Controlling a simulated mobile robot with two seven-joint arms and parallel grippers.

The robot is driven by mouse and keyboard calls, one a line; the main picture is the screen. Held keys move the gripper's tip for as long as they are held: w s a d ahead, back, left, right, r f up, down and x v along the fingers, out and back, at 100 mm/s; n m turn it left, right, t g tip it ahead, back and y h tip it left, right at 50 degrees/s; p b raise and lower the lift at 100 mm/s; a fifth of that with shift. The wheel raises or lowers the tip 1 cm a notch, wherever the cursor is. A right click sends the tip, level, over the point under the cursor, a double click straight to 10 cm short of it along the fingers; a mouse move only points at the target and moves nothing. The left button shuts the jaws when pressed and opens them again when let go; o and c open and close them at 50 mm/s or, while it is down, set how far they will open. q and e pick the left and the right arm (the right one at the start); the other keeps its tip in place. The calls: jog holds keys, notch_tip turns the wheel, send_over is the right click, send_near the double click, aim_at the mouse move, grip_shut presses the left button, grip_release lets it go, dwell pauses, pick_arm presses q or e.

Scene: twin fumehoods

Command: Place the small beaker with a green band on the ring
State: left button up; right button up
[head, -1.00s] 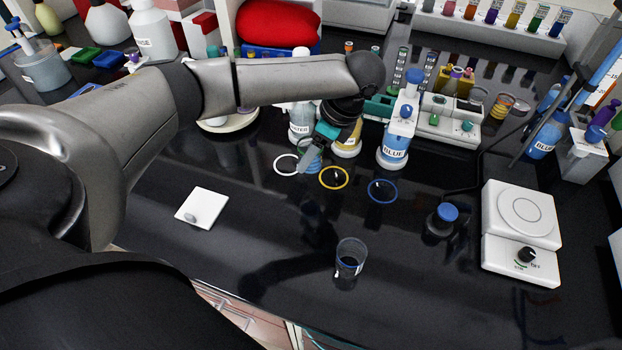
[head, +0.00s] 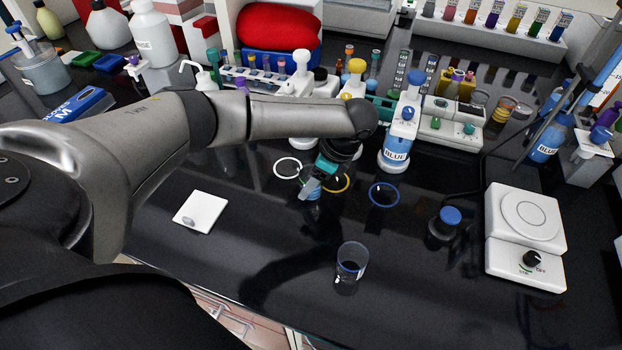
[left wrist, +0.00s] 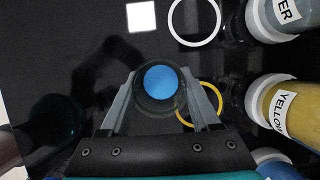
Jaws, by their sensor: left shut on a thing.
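My left gripper (head: 318,180) is shut on a small clear beaker (head: 312,188) with blue contents, held over the black bench. In the left wrist view my fingers (left wrist: 160,90) grip the beaker's sides, and its blue inside (left wrist: 160,83) shows from above. I cannot make out a green band on it. A white ring (head: 277,172), a yellow ring (head: 348,183) and a blue ring (head: 384,207) lie on the bench. The yellow ring is partly hidden by my gripper and beaker; it also shows beside the beaker in the left wrist view (left wrist: 219,100). My right gripper is not in view.
Another clear beaker (head: 351,262) with a blue rim stands near the front. A white tile (head: 201,211) lies left. The front middle bench is mostly clear.

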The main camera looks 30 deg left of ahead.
pick_arm(q)
jog(key=o, duration=1.4)
